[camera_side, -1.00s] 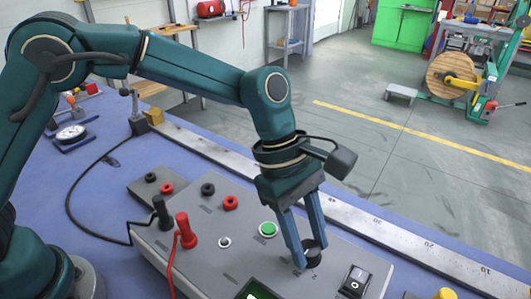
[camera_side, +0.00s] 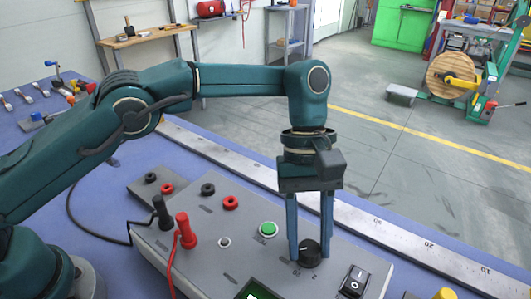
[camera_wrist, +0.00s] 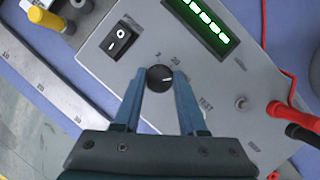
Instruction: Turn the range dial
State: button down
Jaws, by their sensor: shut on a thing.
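The range dial is a small round black knob with a white pointer line (camera_wrist: 160,77) on the grey meter box (camera_wrist: 244,62), between the rocker switch and the TEST button. It also shows in the side view (camera_side: 309,253). My gripper (camera_side: 310,256) points down at it with one finger on each side. In the wrist view my gripper (camera_wrist: 158,82) has its fingertips against the dial's two sides, shut on it. The pointer line points right, a little upward, in the wrist view, below the printed 20.
A black rocker switch (camera_side: 354,280) sits right of the dial and a green button (camera_side: 268,229) to its left. Red (camera_side: 186,230) and black (camera_side: 162,211) plugs with cables stand further left. A steel ruler (camera_side: 381,234) lies behind the box.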

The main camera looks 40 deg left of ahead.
jog(key=shift+m, duration=0.5)
dwell(0.3)
jog(key=shift+c, duration=2.3)
grip_release()
jog(key=shift+n, duration=0.4)
